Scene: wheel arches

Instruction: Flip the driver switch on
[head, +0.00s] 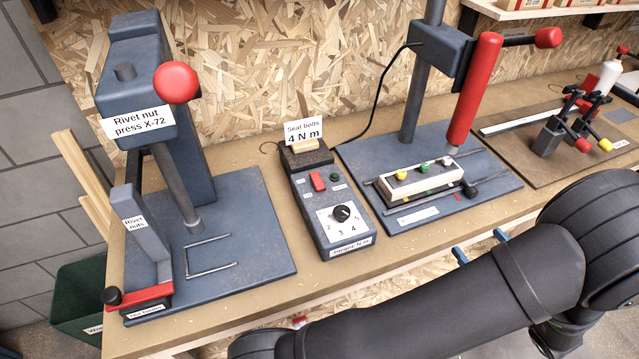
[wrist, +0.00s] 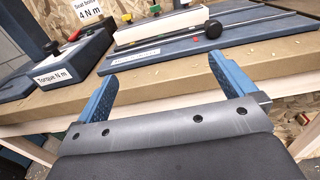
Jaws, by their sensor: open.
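The driver control box (head: 332,215) stands mid-bench in the head view. Whether the switch is on or off I cannot tell. In the wrist view the box (wrist: 62,66) is at the upper left, with its red switch (wrist: 82,34) partly seen. My gripper (wrist: 168,85) is open and empty, its blue fingers wide apart at the bench's front edge, right of the box. In the head view its fingertips (head: 480,245) show past my arm.
The red driver (head: 474,90) hangs on a stand right of the box, above a white block (head: 422,180) with coloured knobs. The rivet nut press (head: 150,110) stands left. A card reads "Seat bolts 4 N m" (head: 303,133). Bare bench lies before the box.

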